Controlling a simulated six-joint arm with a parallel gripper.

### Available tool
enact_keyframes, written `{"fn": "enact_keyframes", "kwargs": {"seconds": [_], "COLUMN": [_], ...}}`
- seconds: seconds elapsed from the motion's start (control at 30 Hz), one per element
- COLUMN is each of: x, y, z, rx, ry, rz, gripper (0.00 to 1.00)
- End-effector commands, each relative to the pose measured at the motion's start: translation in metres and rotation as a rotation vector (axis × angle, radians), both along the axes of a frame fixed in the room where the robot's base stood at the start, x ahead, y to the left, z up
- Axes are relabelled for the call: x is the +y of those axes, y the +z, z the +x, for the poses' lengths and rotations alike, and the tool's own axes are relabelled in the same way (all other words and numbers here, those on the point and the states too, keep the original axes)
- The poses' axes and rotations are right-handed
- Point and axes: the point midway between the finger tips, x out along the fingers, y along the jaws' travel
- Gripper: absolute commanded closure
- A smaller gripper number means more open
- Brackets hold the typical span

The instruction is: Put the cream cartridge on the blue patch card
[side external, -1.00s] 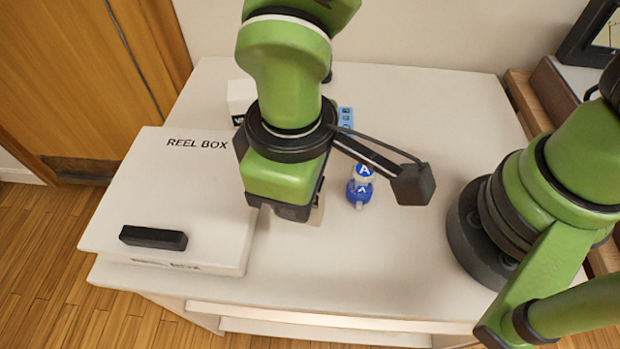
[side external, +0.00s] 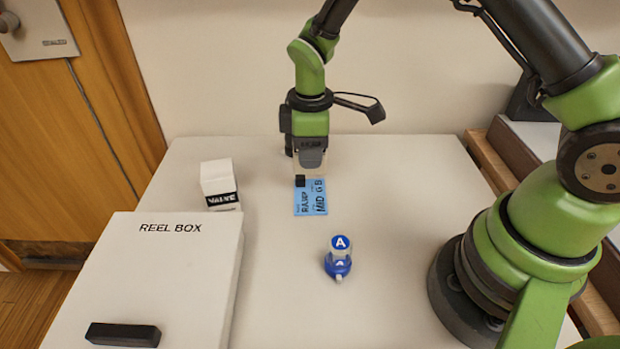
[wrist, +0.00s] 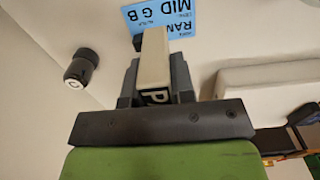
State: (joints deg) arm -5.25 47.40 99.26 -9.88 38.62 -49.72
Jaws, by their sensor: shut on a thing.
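The cream cartridge (wrist: 153,62) is held in my gripper (wrist: 154,86), between its two dark fingers. In the side external view my gripper (side external: 311,168) points down at the far edge of the blue patch card (side external: 312,198). The card lies flat on the white table and has dark print; it also shows in the wrist view (wrist: 160,18), just beyond the cartridge's far end. A small dark piece shows at that end, over the card's edge. I cannot tell whether the cartridge touches the card. My gripper hides most of the cartridge in the side external view.
A white carton marked VALVE (side external: 219,186) stands left of the card. A blue and white bottle marked A (side external: 339,257) stands nearer the camera. The large REEL BOX (side external: 160,270) fills the front left. A black-capped cylinder (wrist: 82,66) shows in the wrist view.

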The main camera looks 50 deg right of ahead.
Motion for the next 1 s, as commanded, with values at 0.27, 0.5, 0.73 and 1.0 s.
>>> {"fn": "enact_keyframes", "kwargs": {"seconds": [0.27, 0.5, 0.73, 1.0], "x": [0.001, 0.001, 0.001, 0.001], "y": [-0.036, -0.059, -0.059, -0.062], "z": [-0.001, 0.0, 0.0, 0.0], "rx": [0.004, -0.002, -0.003, -0.002], "ry": [0.0, 0.0, 0.0, 0.0], "rz": [-0.001, -0.001, 0.0, -0.001], "gripper": [1.0, 1.0, 1.0, 0.51]}}
